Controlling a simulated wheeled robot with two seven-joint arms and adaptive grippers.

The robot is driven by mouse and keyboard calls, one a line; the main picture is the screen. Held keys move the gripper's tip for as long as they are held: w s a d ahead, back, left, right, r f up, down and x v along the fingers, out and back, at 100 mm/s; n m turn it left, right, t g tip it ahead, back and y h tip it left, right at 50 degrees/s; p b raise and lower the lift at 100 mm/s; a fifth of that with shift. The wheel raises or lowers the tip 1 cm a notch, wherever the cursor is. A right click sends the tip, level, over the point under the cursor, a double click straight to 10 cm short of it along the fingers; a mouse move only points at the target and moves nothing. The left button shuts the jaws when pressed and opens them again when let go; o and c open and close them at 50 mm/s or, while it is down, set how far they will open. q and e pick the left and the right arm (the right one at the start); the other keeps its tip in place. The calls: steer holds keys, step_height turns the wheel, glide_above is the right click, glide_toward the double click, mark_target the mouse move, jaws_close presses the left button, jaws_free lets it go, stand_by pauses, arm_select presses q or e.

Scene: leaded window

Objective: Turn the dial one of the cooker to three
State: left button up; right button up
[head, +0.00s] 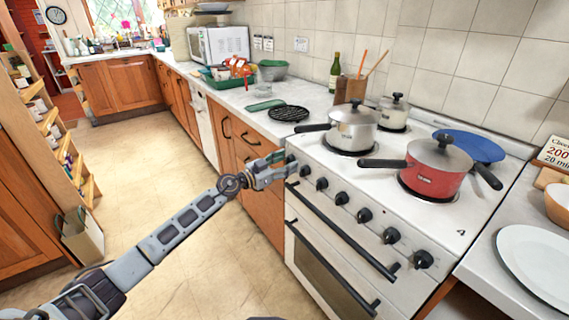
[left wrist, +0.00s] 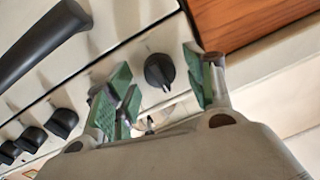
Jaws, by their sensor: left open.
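The white cooker (head: 330,235) stands at the right in the head view, with a row of black dials along its front panel. My left gripper (head: 287,162) is at the left end of this row. In the left wrist view, the end dial (left wrist: 159,70), next to the wooden cabinet, sits between the open green-padded fingers of my left gripper (left wrist: 165,90). The fingers stand on either side of it, with gaps showing. Its setting is too small to read. A neighbouring dial is partly hidden behind one finger. My right gripper is not in view.
A black oven handle (head: 340,232) runs below the dials; it also shows in the left wrist view (left wrist: 40,45). A steel pot (head: 352,130) and a red pot (head: 437,172) stand on the hob, the red pot's handles sticking out. The floor (head: 140,190) is clear.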

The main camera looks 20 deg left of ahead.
arm_select(q)
steer(key=shift+c, duration=0.3)
steer(key=c, duration=1)
steer(key=shift+o, duration=0.2)
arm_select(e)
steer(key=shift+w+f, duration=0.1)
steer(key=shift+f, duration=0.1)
